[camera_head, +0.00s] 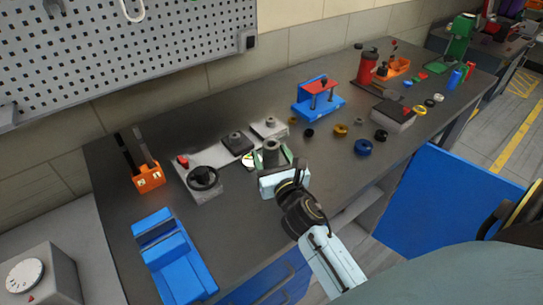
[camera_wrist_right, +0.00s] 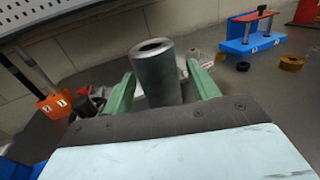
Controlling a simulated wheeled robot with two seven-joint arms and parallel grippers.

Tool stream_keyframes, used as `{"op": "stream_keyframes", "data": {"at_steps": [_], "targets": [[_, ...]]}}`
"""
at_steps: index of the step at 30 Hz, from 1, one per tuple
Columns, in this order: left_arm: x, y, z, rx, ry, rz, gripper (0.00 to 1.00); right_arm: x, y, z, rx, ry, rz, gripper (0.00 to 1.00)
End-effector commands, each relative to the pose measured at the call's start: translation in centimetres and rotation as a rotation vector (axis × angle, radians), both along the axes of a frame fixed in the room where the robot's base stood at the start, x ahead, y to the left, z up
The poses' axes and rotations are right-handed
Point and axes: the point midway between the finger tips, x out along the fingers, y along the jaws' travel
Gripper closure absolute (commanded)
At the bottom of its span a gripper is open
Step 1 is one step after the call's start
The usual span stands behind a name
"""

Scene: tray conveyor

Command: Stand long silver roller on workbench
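The long silver roller (camera_head: 271,155) is a grey hollow cylinder, upright with its open end up, near the middle of the workbench (camera_head: 330,165). In the right wrist view the roller (camera_wrist_right: 159,80) stands between the two green fingers of my right gripper (camera_wrist_right: 162,85). The fingers are spread to either side of it, with narrow gaps showing, so the gripper looks open around it. My right gripper also shows in the head view (camera_head: 272,160). The roller's lower end is hidden by the gripper, so I cannot see whether it touches the bench. My left gripper is out of view.
A grey fixture with a black knob (camera_head: 204,178) stands left of the roller. An orange tool holder (camera_head: 148,177) and a blue block (camera_head: 170,255) are farther left. A blue stand (camera_head: 318,105) and several small rings are to the right. Bare bench lies in front.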

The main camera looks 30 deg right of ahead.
Motion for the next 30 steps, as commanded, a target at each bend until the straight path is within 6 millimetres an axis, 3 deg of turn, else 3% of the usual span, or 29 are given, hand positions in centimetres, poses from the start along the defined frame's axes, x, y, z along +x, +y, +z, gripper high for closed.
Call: {"op": "stream_keyframes", "data": {"at_steps": [11,24,30], "targets": [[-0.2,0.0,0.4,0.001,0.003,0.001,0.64,-0.2,0.0,0.4,-0.001,0.001,0.0,0.41],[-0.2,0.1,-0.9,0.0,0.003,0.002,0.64,-8.3,1.9,0.1,0.003,0.002,-0.001,0.41],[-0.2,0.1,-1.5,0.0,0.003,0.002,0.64,-10.8,2.5,0.2,0.001,0.002,-0.001,0.41]]}}
